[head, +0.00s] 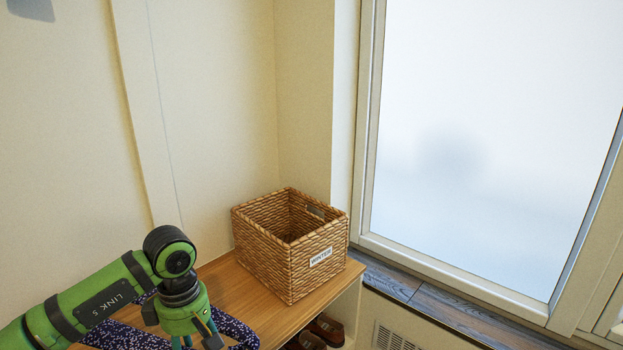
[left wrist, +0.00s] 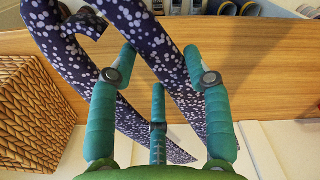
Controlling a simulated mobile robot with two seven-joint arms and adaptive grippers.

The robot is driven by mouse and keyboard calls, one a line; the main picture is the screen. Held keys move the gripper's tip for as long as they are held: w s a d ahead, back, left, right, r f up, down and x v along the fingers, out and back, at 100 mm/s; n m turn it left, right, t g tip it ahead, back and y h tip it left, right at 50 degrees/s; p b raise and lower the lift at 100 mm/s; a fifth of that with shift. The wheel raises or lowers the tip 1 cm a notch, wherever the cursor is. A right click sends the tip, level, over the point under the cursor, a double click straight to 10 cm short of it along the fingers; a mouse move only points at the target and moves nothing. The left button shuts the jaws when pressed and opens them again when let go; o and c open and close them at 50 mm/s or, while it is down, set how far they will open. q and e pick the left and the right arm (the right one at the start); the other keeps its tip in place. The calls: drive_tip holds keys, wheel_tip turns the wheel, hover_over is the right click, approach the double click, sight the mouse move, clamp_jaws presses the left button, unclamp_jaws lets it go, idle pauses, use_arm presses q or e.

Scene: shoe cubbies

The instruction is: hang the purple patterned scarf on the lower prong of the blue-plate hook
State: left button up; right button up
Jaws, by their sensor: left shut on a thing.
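The purple patterned scarf (head: 236,330) is dark with pale spots. It shows around my left gripper (head: 190,343) low in the head view, at the bench top. In the left wrist view my left gripper (left wrist: 160,62) has its fingers around a strand of the scarf (left wrist: 150,48), which runs between them. Other folds spread to the upper left and down to the right. The gripper is shut on the scarf. The blue-plate hook cannot be made out for certain; only a cut-off grey-blue shape (head: 32,9) shows on the wall at the top left. My right gripper is in neither view.
A woven basket (head: 262,247) with a label stands on the wooden bench top (head: 240,291), right of my left gripper. Brown shoes (head: 325,329) sit in a cubby below. A frosted window (head: 490,130) is at the right.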

use_arm(q)
drive_tip(key=s+d+r+m, duration=0.35)
drive_tip(key=s+m, duration=0.55)
drive_tip(key=m, duration=0.6)
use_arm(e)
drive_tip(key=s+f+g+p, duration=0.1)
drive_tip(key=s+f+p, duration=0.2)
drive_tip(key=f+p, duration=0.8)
use_arm(q)
wheel_tip(320, 180, up, 26)
drive_tip(key=s+p, duration=0.1)
drive_tip(key=p, duration=1.6)
drive_tip(key=shift+s+a, duration=0.25)
drive_tip(key=shift+s, duration=0.1)
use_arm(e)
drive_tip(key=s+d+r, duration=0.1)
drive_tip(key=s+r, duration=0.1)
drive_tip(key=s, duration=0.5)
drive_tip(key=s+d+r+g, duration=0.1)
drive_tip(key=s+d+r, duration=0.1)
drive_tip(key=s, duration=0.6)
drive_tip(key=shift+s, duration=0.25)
use_arm(q)
drive_tip(key=shift+f, duration=0.1)
